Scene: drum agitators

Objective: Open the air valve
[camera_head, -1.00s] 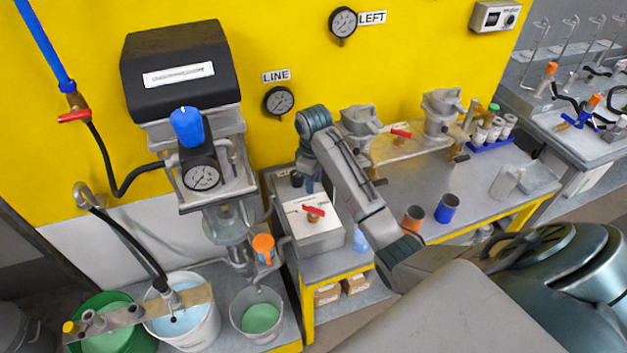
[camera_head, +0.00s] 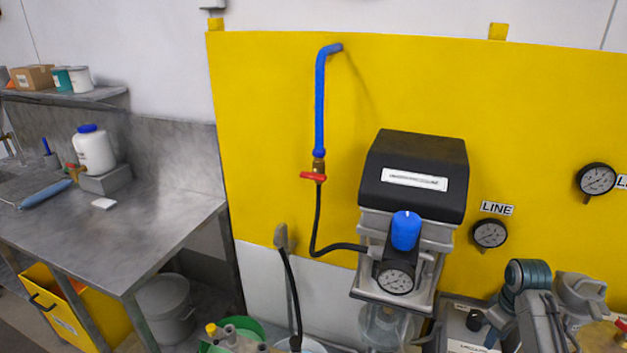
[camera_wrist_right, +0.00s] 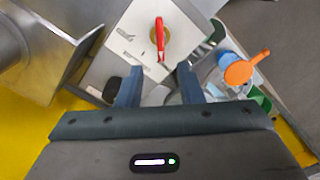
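On the yellow wall panel in the head view, a blue pipe (camera_head: 320,110) comes down to a brass valve with a red lever (camera_head: 313,176). The lever lies crosswise to the pipe, and a black hose runs from below it to the black-topped machine (camera_head: 415,177). My right gripper (camera_wrist_right: 158,88) is open and empty in the right wrist view. It is over a white-topped box whose own red lever (camera_wrist_right: 160,38) stands ahead of the fingertips, apart from them. In the head view my right arm is at the lower right, well away from the wall valve. My left gripper is not in view.
A round gauge (camera_head: 490,233) under a LINE label hangs right of the machine. A steel bench (camera_head: 150,240) with a white jug (camera_head: 93,150) stands at the left. The wall around the blue pipe is clear.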

